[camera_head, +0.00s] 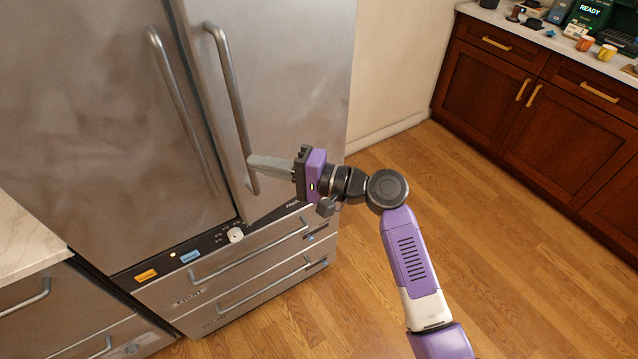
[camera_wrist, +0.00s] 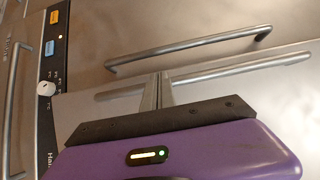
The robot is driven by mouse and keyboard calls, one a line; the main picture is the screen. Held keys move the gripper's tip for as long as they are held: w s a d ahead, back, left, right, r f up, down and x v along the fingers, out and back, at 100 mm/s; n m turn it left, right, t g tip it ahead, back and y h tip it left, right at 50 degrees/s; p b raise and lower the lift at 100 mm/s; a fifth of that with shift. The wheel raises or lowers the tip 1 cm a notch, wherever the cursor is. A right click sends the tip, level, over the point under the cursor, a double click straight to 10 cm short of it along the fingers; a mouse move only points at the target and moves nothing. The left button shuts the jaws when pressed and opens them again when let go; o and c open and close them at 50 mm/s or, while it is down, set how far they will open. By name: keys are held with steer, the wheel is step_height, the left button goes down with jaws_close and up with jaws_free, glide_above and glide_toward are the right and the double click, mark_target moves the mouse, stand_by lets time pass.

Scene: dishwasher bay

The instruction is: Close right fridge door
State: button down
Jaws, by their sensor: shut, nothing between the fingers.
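The right fridge door (camera_head: 287,80) is brushed steel with a long vertical bar handle (camera_head: 230,80). It looks slightly ajar, with a dark gap along its left edge and its lower corner overhanging the panel below. My gripper (camera_head: 252,162) is shut and empty, its fingers pointing left at the lower part of that handle. I cannot tell whether they touch it. The left fridge door (camera_head: 90,110) looks shut.
Below the doors are a dark control panel (camera_head: 205,246) and two drawers with bar handles (camera_head: 250,252). A marble counter (camera_head: 25,235) is at left. Wooden cabinets (camera_head: 500,85) with mugs and machines on top stand at right. The wooden floor (camera_head: 480,230) between is clear.

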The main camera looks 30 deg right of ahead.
mark_target(245, 152)
steer(key=w, duration=0.1)
steer(key=w+a, duration=0.1)
steer(key=w+b, duration=0.1)
steer(key=w, duration=0.1)
steer(key=shift+a, duration=0.3)
steer(key=shift+w+r, duration=0.1)
steer(key=shift+w, duration=0.45)
